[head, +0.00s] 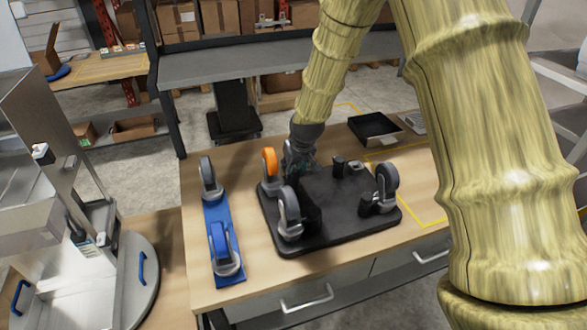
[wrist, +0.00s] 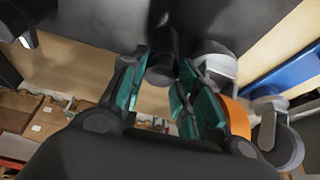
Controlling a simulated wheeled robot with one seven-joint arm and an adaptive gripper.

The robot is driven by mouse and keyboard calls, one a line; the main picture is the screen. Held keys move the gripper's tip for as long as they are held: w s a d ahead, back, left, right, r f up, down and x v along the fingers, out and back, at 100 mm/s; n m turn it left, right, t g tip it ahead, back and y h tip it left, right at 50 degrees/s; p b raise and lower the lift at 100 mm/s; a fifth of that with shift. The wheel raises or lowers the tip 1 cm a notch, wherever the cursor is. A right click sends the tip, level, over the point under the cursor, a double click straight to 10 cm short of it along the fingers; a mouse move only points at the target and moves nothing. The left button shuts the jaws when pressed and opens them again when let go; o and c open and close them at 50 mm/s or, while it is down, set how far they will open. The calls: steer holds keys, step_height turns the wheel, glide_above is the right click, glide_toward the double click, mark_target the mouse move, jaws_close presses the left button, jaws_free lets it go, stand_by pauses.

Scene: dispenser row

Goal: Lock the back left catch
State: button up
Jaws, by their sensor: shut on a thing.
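A black plate (head: 330,222) lies on the wooden workbench with casters standing wheel-up on it. The back left caster (head: 270,163) has an orange wheel, which also shows in the wrist view (wrist: 238,116), right beside my right finger. My gripper (head: 300,158) is low at the plate's back left, just right of that wheel. In the wrist view my gripper (wrist: 160,75) has its teal-padded fingers on a dark round piece (wrist: 161,68). I cannot tell whether this piece is the back left catch; the fingers hide part of it, and no catch position is readable.
Grey-wheeled casters stand at the plate's front left (head: 289,210) and front right (head: 386,182). A short black post (head: 338,166) is near the back right. A blue strip (head: 222,232) with two casters lies left. A black tray (head: 374,128) sits behind, near yellow tape lines.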

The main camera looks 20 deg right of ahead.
steer(key=n+y, duration=0.1)
steer(key=n, duration=0.3)
steer(key=shift+d+y+b, duration=0.15)
steer(key=shift+y+b, duration=0.25)
steer(key=n, duration=0.2)
steer(key=n+g+y, duration=0.1)
steer(key=n, duration=0.1)
steer(key=shift+w+d+n, duration=0.1)
steer(key=shift+w+n, duration=0.05)
steer(key=shift+n, duration=0.25)
steer(key=n+g+y+b, duration=0.1)
steer(key=n+g, duration=0.1)
steer(key=n, duration=0.2)
steer(key=shift+f, duration=0.1)
steer(key=shift+w+n+g+b, duration=0.15)
steer(key=shift+n+g+b, duration=0.5)
steer(key=shift+n, duration=1.45)
steer(key=o, duration=0.7)
steer(key=shift+o, duration=0.2)
steer(key=shift+r, duration=0.2)
steer(key=v, duration=1.1)
steer(key=shift+d+r, duration=0.25)
steer(key=shift+d, duration=0.15)
steer(key=shift+w, duration=0.15)
